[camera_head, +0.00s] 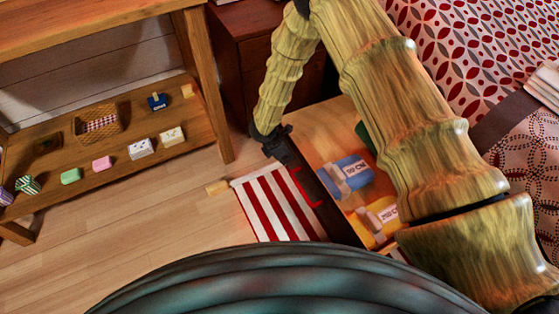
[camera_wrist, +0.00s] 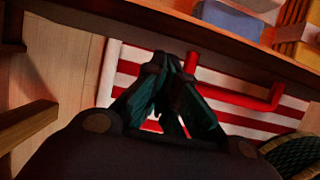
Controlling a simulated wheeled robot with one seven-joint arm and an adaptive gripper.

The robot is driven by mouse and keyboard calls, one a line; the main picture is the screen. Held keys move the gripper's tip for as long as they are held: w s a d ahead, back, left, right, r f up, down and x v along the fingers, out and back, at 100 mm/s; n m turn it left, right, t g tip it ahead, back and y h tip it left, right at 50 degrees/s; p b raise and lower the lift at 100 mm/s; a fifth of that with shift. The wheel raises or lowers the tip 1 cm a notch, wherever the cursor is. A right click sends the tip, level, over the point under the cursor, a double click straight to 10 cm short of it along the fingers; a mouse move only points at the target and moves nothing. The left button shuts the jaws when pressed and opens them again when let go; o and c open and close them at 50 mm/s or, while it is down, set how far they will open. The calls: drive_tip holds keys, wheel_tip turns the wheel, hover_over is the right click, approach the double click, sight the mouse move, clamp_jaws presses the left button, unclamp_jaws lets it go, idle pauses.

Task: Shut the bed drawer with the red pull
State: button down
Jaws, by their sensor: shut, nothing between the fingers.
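The bed drawer (camera_head: 332,214) stands pulled out from under the bed. Its dark front carries a red pull (camera_head: 304,187), a bar with bent ends. In the wrist view the red pull (camera_wrist: 238,83) lies just right of the fingertips, below the drawer's wooden front edge (camera_wrist: 225,40). My gripper (camera_head: 289,158) is shut and empty, at the far end of the drawer front. In the wrist view the closed fingers (camera_wrist: 177,65) point towards the drawer front, near the left end of the pull. I cannot tell whether they touch. My arm hides part of the drawer.
The drawer holds a blue bundle (camera_head: 345,178) and a yellow bundle (camera_head: 379,219). A red-and-white striped rug (camera_head: 277,206) lies before it. A wooden table (camera_head: 212,100) with small items on its low shelf stands left. Bare floor (camera_head: 150,240) lies between.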

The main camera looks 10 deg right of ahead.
drive_tip(key=shift+w+d, duration=0.15)
drive_tip(key=shift+d, duration=0.25)
drive_tip(key=shift+d, duration=0.15)
